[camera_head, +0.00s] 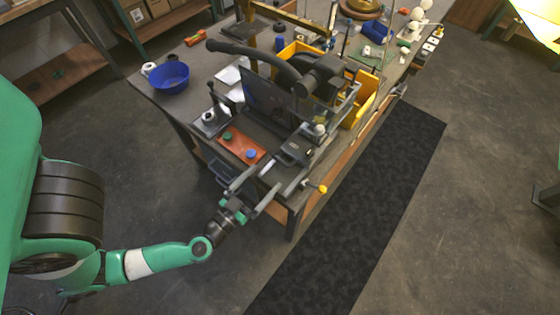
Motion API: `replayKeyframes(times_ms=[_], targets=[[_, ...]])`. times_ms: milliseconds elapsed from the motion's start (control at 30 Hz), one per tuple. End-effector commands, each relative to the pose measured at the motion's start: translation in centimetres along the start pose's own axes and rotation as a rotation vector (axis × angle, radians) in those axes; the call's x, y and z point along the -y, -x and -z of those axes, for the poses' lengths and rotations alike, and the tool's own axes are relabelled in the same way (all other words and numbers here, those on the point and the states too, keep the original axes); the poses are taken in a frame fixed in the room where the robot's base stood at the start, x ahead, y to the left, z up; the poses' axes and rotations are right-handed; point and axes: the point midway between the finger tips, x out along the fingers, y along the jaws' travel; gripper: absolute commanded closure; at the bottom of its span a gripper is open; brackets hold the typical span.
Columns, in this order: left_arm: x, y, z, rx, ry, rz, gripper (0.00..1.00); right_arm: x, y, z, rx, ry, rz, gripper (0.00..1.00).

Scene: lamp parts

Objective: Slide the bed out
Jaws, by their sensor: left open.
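A dark machine (270,100) with a long curved grey arm stands on the near corner of the workbench. At its front is a flat orange-red plate (236,141) with a green knob and a blue knob on it, which may be the bed; I cannot tell for sure. My left gripper (257,189) is open and reaches up from the lower left to the machine's front edge, just below the plate. Its fingers appear empty, and I cannot tell whether they touch the machine. My right gripper is not in view.
A blue bowl (168,78) stands on the workbench (203,68) at the left. A yellow bin (360,105) sits behind the machine. A yellow-tipped lever (322,188) sticks out near the bench corner. A black mat (372,205) lies on open floor at the right.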

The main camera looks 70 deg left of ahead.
Motion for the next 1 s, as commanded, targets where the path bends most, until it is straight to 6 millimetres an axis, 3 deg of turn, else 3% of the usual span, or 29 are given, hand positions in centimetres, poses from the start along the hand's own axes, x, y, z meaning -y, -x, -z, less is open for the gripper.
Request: replayKeyframes(times_ms=[400, 767, 833, 1000], targets=[[0.0, -7.6, 0.1, -0.003, 0.003, 0.002, 0.0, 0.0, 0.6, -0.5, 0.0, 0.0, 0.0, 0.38], [-0.1, -8.6, 0.1, -0.002, 0.002, -0.001, 0.0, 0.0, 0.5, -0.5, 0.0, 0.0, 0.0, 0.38], [-0.1, -8.6, 0.1, -0.002, 0.002, -0.001, 0.07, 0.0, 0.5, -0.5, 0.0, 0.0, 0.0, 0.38], [-0.1, -8.6, 0.1, -0.002, 0.002, 0.0, 0.38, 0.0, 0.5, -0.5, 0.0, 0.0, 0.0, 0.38]])
